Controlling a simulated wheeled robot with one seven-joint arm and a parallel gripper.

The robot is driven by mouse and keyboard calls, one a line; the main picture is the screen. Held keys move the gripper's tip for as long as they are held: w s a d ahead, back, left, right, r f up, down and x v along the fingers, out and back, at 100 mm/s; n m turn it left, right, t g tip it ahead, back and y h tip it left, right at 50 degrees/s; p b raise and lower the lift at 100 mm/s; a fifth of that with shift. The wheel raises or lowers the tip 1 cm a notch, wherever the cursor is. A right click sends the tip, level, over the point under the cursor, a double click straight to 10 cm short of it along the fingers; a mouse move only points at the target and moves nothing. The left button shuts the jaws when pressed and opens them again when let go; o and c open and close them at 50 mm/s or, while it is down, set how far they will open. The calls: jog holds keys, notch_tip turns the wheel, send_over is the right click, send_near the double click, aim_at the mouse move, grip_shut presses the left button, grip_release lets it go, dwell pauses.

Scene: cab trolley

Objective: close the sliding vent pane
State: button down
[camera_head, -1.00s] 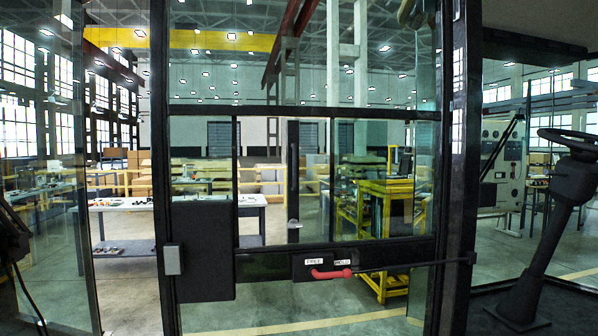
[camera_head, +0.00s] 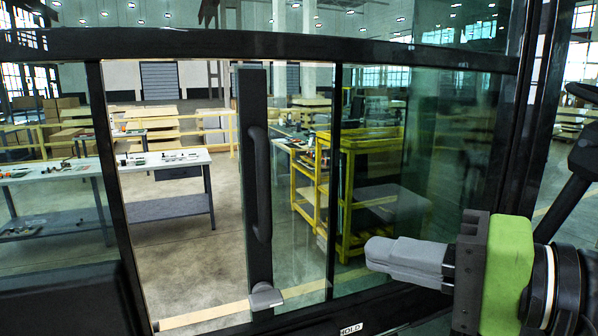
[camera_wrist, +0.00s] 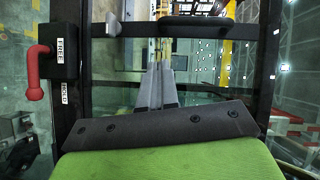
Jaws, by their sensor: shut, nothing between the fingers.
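The sliding vent pane shows in the head view by its black upright edge bar (camera_head: 257,110), which carries a curved black pull handle (camera_head: 260,185) and a small grey catch (camera_head: 265,297) at its foot. Clear open space shows left of the bar. My gripper (camera_head: 368,254) is shut and empty, right of the bar and apart from it, near the lower rail. In the wrist view, the fingers (camera_wrist: 156,72) point towards the bar and its handle (camera_wrist: 195,27), with a gap between. A red lever (camera_wrist: 35,75) with FREE and HOLD labels is at the left there.
A dark post (camera_head: 337,180) divides the window right of the bar, with tinted glass (camera_head: 455,150) beyond. The thick top rail (camera_head: 250,45) and lower rail frame it. A yellow cart (camera_head: 350,190) and a white table (camera_head: 165,158) stand outside.

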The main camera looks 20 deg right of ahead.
notch_tip(320, 180, up, 3)
jog(key=d+m+t, duration=0.1)
jog(key=d, duration=0.2)
jog(key=w+a, duration=0.7)
jog(key=a, duration=0.2)
jog(key=shift+w+a+r+m+y+b, duration=0.25)
jog(key=shift+w+r+m+y+b, duration=0.1)
jog(key=shift+m+y, duration=0.05)
jog(key=shift+a, duration=0.15)
